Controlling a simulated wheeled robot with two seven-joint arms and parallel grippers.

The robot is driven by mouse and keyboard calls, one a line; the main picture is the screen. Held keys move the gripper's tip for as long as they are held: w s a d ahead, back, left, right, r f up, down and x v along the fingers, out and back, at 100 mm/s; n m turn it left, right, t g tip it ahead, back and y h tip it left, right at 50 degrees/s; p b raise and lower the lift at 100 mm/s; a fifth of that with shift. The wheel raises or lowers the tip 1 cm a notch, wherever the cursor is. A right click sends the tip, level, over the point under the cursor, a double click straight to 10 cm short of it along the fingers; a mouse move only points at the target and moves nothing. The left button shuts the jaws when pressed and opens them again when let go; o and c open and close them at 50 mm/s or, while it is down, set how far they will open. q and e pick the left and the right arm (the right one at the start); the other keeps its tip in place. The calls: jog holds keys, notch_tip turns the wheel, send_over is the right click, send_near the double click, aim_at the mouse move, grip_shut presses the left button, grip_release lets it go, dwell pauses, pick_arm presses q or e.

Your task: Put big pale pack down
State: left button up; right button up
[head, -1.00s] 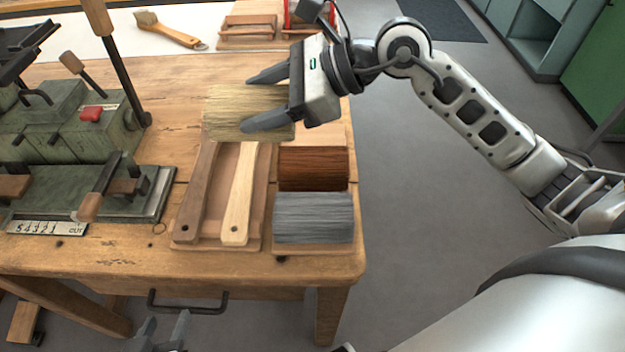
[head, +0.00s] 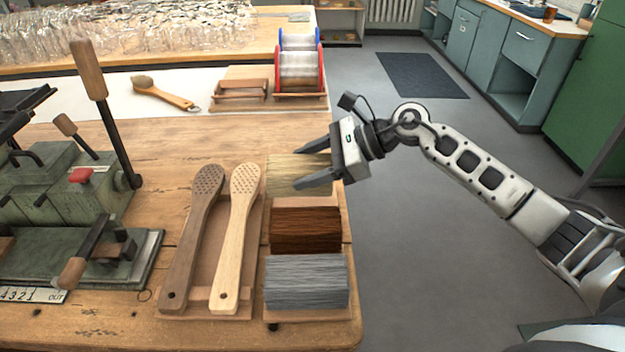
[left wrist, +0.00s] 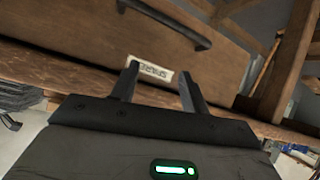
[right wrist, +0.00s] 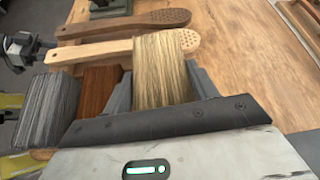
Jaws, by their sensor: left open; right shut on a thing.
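The big pale pack (head: 292,176) is a straw-coloured bundle of bristles. My right gripper (head: 316,164) is shut on it, one finger on each side. In the head view the pack lies in line behind the brown pack (head: 305,230) and the grey pack (head: 306,282). In the right wrist view the pale pack (right wrist: 163,70) stands out between the fingers. I cannot tell whether its underside touches the board. My left gripper (left wrist: 158,85) is open and empty, below the bench edge, facing a drawer front with a small label.
Two wooden brush handles, dark (head: 192,235) and light (head: 236,235), lie left of the packs. A green machine (head: 75,190) with levers stands at left. Spools (head: 300,68) and a finished brush (head: 160,93) are at the back. Bare bench top shows between machine and handles.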

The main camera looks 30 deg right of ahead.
jog(key=shift+w+d+f, duration=0.15)
jog(key=shift+d+f, duration=0.25)
jog(key=shift+f, duration=0.15)
notch_tip(320, 180, down, 2)
jog(key=shift+f, duration=0.15)
jog(key=shift+d+f, duration=0.1)
jog(key=shift+f, duration=0.35)
jog(key=o, duration=1.2)
